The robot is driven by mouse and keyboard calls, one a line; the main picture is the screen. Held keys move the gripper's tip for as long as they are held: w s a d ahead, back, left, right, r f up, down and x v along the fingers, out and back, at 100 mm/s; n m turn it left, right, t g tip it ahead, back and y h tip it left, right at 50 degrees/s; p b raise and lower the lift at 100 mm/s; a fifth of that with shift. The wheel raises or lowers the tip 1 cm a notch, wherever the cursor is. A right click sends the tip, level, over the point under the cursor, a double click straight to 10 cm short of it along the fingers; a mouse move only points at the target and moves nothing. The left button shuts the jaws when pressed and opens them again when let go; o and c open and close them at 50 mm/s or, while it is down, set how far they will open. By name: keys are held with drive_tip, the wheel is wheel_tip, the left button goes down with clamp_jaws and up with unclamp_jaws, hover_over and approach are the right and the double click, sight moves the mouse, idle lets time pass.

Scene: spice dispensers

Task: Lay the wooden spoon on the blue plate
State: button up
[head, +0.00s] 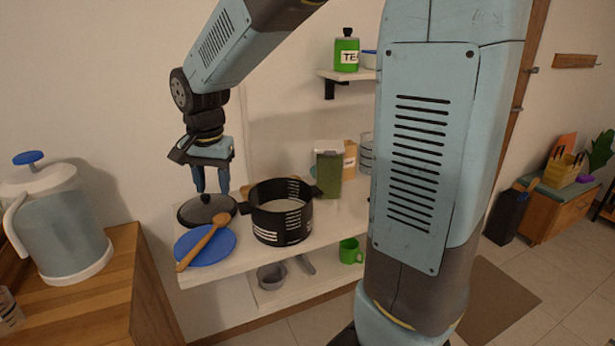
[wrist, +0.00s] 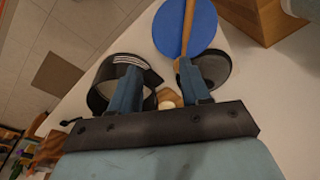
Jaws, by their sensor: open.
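The wooden spoon (head: 202,243) lies across the blue plate (head: 219,247) on the white shelf in the head view. Its bowl end reaches past the plate's back rim toward the pot lid, and its handle end reaches the front left rim. In the wrist view the spoon handle (wrist: 188,28) crosses the blue plate (wrist: 205,25); its bowl end is partly hidden by a finger. My gripper (head: 212,192) is open and empty above the dark pot lid, just behind the plate. Its two blue fingers (wrist: 158,68) are apart in the wrist view.
A black pot (head: 281,222) stands to the right, close to the plate. A green-brown container (head: 328,172) is behind it. A wooden counter with a water jug (head: 62,225) is at left.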

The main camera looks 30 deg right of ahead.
drive_tip(key=s+d+r+n+t, duration=0.2)
drive_tip(key=s+d+r+n, duration=0.1)
drive_tip(key=s+d, duration=0.4)
drive_tip(key=s+d+r+n+t, duration=0.2)
drive_tip(key=s+d, duration=0.5)
drive_tip(key=s, duration=0.5)
wheel_tip(320, 180, up, 2)
drive_tip(key=shift+n, duration=0.6)
